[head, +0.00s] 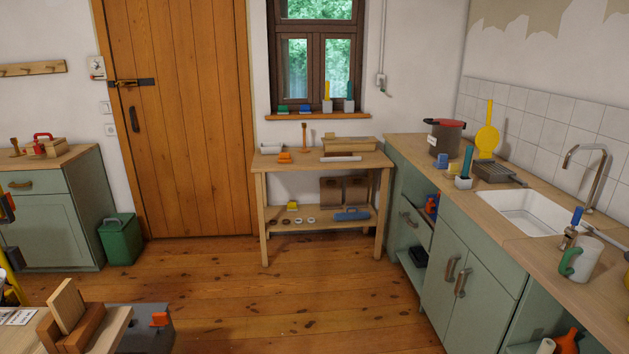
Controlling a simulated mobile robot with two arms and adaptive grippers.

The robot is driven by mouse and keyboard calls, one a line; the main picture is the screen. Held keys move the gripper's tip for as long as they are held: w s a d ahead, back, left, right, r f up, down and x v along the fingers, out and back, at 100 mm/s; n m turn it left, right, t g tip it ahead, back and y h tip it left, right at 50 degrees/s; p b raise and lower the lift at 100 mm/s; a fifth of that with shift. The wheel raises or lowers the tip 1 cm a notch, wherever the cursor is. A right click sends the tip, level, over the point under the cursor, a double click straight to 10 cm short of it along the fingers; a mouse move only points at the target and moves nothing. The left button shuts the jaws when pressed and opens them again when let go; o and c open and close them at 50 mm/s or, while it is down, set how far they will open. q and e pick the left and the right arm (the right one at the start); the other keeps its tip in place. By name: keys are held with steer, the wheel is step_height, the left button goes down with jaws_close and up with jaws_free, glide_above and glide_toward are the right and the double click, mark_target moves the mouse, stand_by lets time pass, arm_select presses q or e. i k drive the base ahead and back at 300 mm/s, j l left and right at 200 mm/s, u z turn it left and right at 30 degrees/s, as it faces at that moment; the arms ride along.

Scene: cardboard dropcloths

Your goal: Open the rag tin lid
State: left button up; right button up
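No thing in view is plainly marked as the rag tin. A green bin (120,240) with a handle near its top stands on the floor between the left cabinet and the wooden door; its top looks covered. A dark brown pot-like container (446,142) with a red lid stands at the far end of the right counter, its lid apparently on. I cannot tell which of these is the rag tin. Neither of my grippers shows in the head view.
A wooden shelf table (262,168) stands under the window. The right counter (535,255) holds a sink (520,212) and a white mug (585,258). A table with wooden blocks (72,318) is at lower left. The middle floor (300,280) is clear.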

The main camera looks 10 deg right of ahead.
mark_target(446, 122)
steer(key=i, duration=1)
steer(key=i+z, duration=0.15)
steer(key=i, duration=0.85)
